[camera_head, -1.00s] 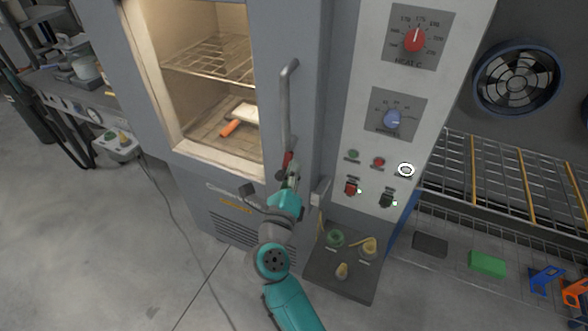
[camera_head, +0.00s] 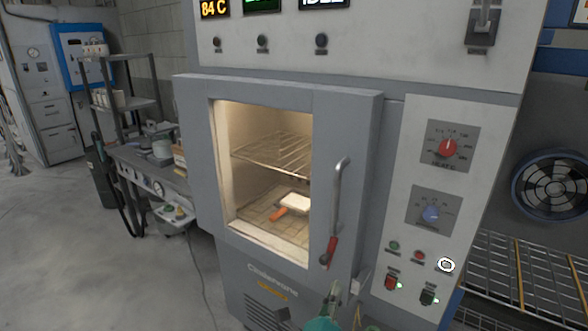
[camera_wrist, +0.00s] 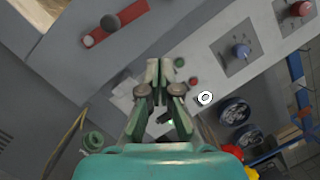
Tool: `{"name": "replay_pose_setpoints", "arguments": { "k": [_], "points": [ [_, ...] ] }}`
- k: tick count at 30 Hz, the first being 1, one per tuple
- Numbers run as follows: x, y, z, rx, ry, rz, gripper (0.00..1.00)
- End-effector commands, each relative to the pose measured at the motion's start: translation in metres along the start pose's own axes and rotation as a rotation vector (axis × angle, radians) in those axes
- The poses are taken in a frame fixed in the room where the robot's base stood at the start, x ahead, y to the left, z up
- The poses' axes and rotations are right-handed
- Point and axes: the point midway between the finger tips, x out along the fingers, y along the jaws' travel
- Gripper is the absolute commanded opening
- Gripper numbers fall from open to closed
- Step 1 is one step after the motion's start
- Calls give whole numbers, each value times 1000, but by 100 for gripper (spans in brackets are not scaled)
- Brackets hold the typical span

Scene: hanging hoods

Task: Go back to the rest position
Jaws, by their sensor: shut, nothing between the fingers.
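My gripper (camera_head: 333,293) shows at the bottom of the head view, below the oven door handle and cut off by the frame edge. In the wrist view my gripper (camera_wrist: 158,68) is shut with its fingertips together and nothing between them. The oven door (camera_head: 372,130) looks closed, with a lit window (camera_head: 262,165). Its grey vertical handle (camera_head: 338,185) has a red lower end (camera_head: 331,250), which also shows in the wrist view (camera_wrist: 118,22). My gripper is apart from the handle.
The control panel with a red knob (camera_head: 447,148) and a blue knob (camera_head: 431,214) is right of the door. A wire rack (camera_head: 520,270) and fan (camera_head: 553,185) stand further right. A workbench (camera_head: 145,175) is at the left. Open floor (camera_head: 110,260) lies at the front left.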

Motion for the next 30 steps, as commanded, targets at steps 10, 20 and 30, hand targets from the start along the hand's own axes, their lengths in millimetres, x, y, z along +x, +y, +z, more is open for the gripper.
{"name": "replay_pose_setpoints", "arguments": {
  "k": [10, 20, 30],
  "points": [
    [-70, -38, -98, -446, -88, -125, 0],
    [-153, -70, -155, -908, -211, -155, 0],
    [-244, -91, -194, -1381, -374, -85, 0]
  ]
}}
